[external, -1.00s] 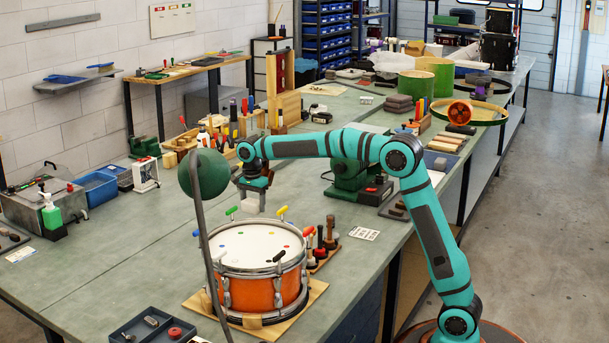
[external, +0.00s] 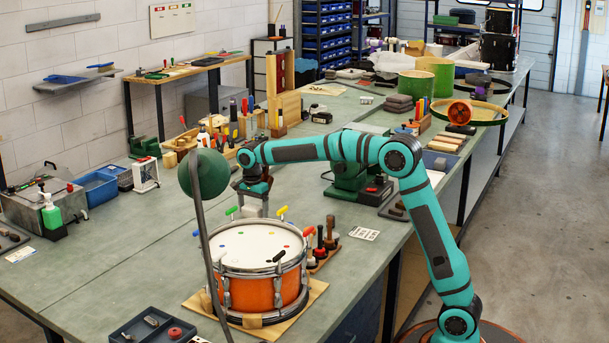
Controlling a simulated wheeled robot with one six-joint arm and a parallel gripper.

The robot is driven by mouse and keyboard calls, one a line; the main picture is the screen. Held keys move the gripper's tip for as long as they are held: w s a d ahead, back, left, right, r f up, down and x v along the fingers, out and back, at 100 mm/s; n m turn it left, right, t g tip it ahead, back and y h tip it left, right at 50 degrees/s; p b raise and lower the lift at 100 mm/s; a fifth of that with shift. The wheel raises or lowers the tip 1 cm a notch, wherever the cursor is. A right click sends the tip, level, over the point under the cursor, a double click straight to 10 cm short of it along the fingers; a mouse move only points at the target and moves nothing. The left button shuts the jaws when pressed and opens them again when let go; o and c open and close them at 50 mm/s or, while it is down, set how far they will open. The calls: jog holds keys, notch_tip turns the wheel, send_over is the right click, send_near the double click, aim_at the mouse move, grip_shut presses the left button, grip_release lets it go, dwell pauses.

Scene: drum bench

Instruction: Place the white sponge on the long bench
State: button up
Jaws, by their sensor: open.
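My gripper (external: 254,209) points down over the long bench (external: 130,245), just behind the orange drum (external: 250,285) with the white head. It is open. Pale grey shapes show at its lower end, partly hidden by the drum's far rim. I cannot tell whether any of that is the white sponge or only the fingers. I cannot make out the white sponge for certain anywhere else on the bench.
A green ball on a grey stalk (external: 203,174) stands in front, left of my gripper. A rack of mallets (external: 325,240) is right of the drum. A dark tray (external: 150,328) lies at the front. The bench's left middle is clear.

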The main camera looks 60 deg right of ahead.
aim_at(255, 206)
notch_tip(255, 206, up, 12)
dwell(0.6)
jog(key=shift+r, duration=0.1)
jog(key=s+d+r+n+t, duration=0.1)
jog(key=s+r+n+t, duration=0.5)
jog(key=s, duration=0.6)
jog(key=s+d+r+n+t, duration=0.25)
jog(key=s+r, duration=0.55)
jog(key=s, duration=0.4)
jog(key=s+f+n+t, duration=0.2)
jog(key=s+n+t, duration=0.7)
jog(key=s, duration=1.6)
jog(key=shift+s+d, duration=0.2)
jog(key=shift+d, duration=0.2)
